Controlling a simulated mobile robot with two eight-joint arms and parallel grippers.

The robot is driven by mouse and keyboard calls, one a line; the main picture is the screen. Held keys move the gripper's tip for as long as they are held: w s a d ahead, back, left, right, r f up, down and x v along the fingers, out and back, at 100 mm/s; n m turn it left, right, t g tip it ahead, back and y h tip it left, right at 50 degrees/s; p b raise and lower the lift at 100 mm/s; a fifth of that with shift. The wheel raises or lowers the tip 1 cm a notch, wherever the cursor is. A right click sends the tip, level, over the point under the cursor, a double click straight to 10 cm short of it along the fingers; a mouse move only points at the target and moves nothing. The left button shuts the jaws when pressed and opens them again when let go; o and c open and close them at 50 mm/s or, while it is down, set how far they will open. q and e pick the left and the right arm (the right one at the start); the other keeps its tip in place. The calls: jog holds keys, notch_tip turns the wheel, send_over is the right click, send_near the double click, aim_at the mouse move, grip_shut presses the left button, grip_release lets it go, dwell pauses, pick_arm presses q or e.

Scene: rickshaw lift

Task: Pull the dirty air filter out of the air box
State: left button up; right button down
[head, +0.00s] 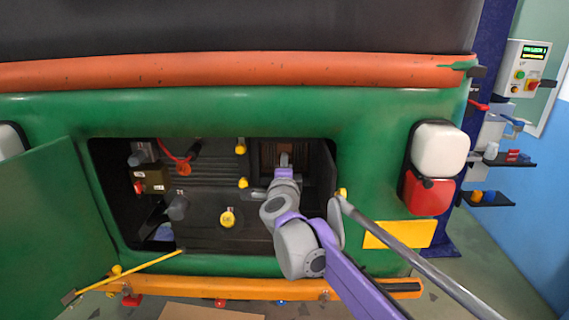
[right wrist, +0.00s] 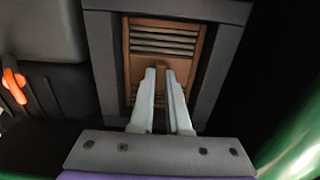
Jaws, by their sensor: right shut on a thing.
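The dirty air filter (right wrist: 164,40) is a brown framed panel with grey pleats. It sits inside the dark grey air box (right wrist: 100,55), whose walls surround it in the right wrist view. In the head view the filter (head: 270,150) shows only in part, behind my right gripper (head: 284,160). My right gripper (right wrist: 163,75) is shut on a small brown tab at the near edge of the filter. The fingers partly hide the tab. My left gripper is not in view.
The air box lies in the engine bay of a green vehicle. The bay's green door (head: 50,210) hangs open at left. A grey rod (head: 420,260) slants at right, and a yellow-capped engine part (head: 228,219) is left of my arm. An orange bumper (head: 170,287) runs below.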

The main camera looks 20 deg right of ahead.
jog(key=shift+s, duration=0.1)
jog(key=v, duration=0.7)
dwell(1.0)
jog(key=shift+v, duration=2.5)
